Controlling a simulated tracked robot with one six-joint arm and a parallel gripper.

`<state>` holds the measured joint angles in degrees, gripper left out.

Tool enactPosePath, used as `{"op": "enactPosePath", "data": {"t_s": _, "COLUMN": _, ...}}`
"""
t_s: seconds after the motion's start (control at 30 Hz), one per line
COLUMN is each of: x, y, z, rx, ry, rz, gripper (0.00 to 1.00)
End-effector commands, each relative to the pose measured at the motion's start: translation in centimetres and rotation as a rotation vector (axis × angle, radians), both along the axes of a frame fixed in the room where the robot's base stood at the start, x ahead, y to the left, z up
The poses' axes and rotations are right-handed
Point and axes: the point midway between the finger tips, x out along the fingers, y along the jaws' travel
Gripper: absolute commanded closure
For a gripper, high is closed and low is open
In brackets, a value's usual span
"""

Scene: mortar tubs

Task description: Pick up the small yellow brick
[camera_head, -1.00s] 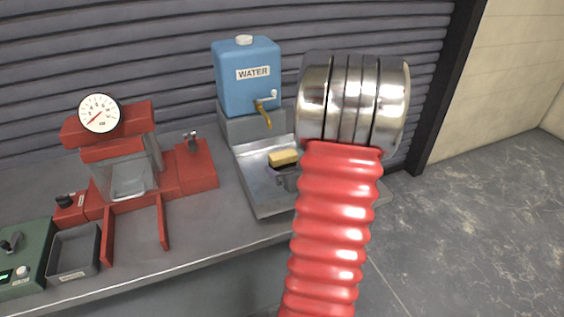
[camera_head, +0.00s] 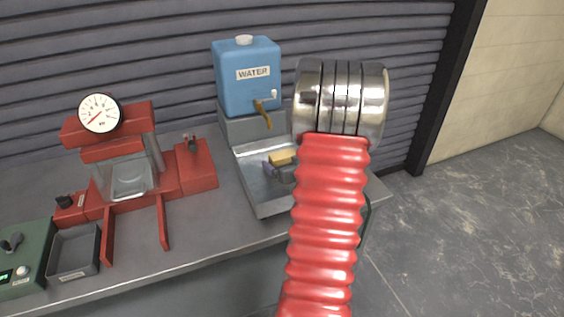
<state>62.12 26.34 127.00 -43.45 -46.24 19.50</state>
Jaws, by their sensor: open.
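The small yellow brick (camera_head: 282,157) is a pale yellow block in the metal tray (camera_head: 254,178) below the blue water tank. It sits on or just behind a small dark grey and purplish object (camera_head: 287,174), whose right side is hidden by my arm; I cannot tell what this object is. My arm's red ribbed sleeve and shiny metal joint stand just right of the brick in the picture. My gripper does not show and may be hidden behind the arm.
The blue water tank (camera_head: 247,75) with its brass tap (camera_head: 264,114) stands behind the tray. A red press with a gauge (camera_head: 99,113) stands to the left. A grey bin (camera_head: 75,252) and a green box (camera_head: 22,262) are at the far left. A shutter wall closes the back.

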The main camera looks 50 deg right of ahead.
Motion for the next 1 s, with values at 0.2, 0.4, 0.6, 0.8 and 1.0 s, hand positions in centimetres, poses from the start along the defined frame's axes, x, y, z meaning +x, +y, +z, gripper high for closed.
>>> {"op": "enactPosePath", "data": {"t_s": 0.2, "x": -0.01, "y": 0.0, "z": 0.0, "rx": 0.0, "ry": 0.0, "rz": 0.0, "gripper": 0.11}}
{"op": "enactPosePath", "data": {"t_s": 0.4, "x": 0.0, "y": 0.01, "z": 0.01, "rx": 0.0, "ry": 0.0, "rz": 0.0, "gripper": 0.25}}
{"op": "enactPosePath", "data": {"t_s": 0.6, "x": 0.01, "y": 0.02, "z": 0.01, "rx": 0.0, "ry": 0.0, "rz": 0.0, "gripper": 0.39}}
{"op": "enactPosePath", "data": {"t_s": 0.8, "x": 0.0, "y": 0.02, "z": 0.0, "rx": 0.0, "ry": 0.0, "rz": 0.0, "gripper": 0.53}}
{"op": "enactPosePath", "data": {"t_s": 1.0, "x": 0.05, "y": -0.01, "z": 0.11, "rx": -0.002, "ry": -0.001, "rz": 0.0, "gripper": 0.63}}
